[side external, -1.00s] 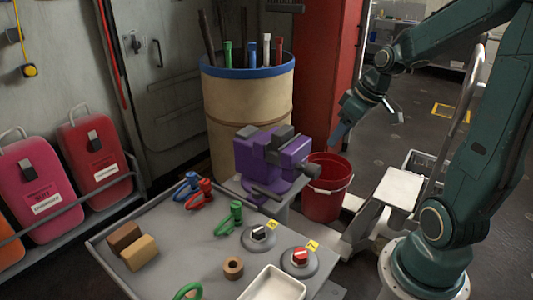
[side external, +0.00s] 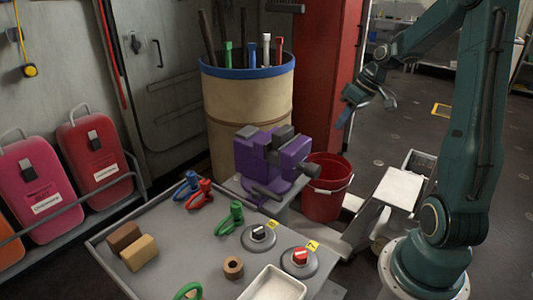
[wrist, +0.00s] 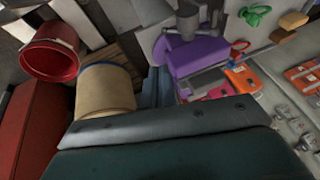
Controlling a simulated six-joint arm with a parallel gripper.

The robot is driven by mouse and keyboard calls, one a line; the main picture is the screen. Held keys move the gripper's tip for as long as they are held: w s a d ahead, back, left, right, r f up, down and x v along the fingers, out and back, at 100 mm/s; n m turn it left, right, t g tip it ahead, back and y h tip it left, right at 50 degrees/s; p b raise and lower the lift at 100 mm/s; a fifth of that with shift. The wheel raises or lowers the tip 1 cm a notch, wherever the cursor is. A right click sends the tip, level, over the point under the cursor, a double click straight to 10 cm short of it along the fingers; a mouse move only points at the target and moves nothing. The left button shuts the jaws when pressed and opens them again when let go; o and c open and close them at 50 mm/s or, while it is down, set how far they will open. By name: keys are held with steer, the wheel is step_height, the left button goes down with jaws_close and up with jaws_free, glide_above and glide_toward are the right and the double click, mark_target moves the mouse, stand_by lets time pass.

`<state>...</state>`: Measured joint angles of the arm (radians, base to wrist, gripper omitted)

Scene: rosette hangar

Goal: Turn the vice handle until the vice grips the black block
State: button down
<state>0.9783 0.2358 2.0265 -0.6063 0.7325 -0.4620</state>
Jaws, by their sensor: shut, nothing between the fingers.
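The purple vice (side external: 250,155) stands at the back corner of the grey workbench in the side view; it also shows in the wrist view (wrist: 201,54). Dark grey pieces sit at its top, and one of them (side external: 281,138) may be the black block; I cannot tell whether the jaws touch it. A dark bar, likely the vice handle (side external: 311,169), sticks out at the vice's right end. My gripper (side external: 344,118) is shut and empty, in the air above and right of the vice, apart from it. Its blue-grey fingers show in the wrist view (wrist: 158,88).
A red bucket (side external: 324,204) stands just right of the vice. A beige barrel with a blue rim (side external: 247,73) stands behind it, holding several upright tools. Colored clamps, brown blocks (side external: 139,252), two knobs (side external: 299,263) and a white tray (side external: 274,285) occupy the bench.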

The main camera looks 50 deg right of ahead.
mark_target(309, 169)
steer(key=shift+f, duration=0.1)
steer(key=a+x, duration=0.1)
steer(key=x, duration=1.2)
steer(key=shift+s+a, duration=0.15)
steer(key=shift+a, duration=0.3)
steer(key=shift+f+y, duration=0.4)
steer(key=shift+y, duration=0.4)
steer(key=shift+f, duration=0.25)
